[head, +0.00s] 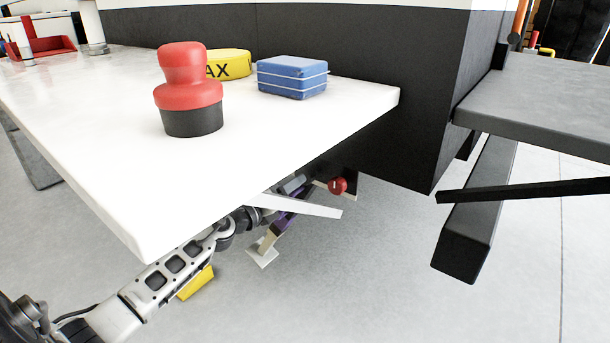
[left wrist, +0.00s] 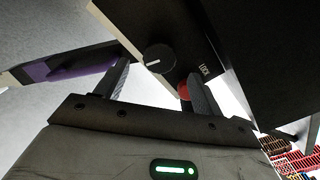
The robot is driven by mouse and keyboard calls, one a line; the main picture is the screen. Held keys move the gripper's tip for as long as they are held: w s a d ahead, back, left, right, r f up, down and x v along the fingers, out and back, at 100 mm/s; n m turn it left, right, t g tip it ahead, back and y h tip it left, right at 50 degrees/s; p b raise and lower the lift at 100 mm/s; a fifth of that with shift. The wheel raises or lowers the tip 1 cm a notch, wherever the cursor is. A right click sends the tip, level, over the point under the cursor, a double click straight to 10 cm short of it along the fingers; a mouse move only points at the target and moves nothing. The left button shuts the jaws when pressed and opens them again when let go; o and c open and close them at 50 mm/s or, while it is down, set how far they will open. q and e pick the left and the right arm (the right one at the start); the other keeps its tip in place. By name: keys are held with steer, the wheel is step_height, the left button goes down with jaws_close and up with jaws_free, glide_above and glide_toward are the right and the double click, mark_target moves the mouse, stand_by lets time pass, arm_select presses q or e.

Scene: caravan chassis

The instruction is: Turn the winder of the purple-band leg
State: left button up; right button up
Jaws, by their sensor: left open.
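The purple-band leg (head: 283,222) slants down beneath the white worktop to a flat pale foot. Its purple band (left wrist: 72,68) also shows at the left of the left wrist view. A round black knob (left wrist: 158,58) with a white line, apparently the winder, shows beyond my left gripper (left wrist: 159,72). The gripper is open, its two fingers apart on either side of the knob in that view; I cannot tell whether they touch it. In the head view my left arm reaches under the worktop and its fingertips are hidden. My right gripper is out of view.
A red ball (head: 337,186) is near the leg; a dark plate beside the knob reads LOCK (left wrist: 204,70). The white worktop (head: 120,165) overhangs my arm, carrying a red-and-black stamp-shaped object (head: 189,90), a yellow tin (head: 228,64) and a blue box (head: 292,77). A yellow block (head: 196,284) is below.

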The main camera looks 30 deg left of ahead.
mark_target(303, 184)
arm_select(q)
steer(key=w, duration=0.2)
steer(key=w+b, duration=0.1)
steer(key=w, duration=0.1)
steer(key=w+b, duration=0.1)
steer(key=w, duration=0.2)
steer(key=shift+d+f, duration=0.15)
steer(key=shift+d, duration=0.1)
steer(key=shift+w, duration=0.35)
steer(key=c, duration=1)
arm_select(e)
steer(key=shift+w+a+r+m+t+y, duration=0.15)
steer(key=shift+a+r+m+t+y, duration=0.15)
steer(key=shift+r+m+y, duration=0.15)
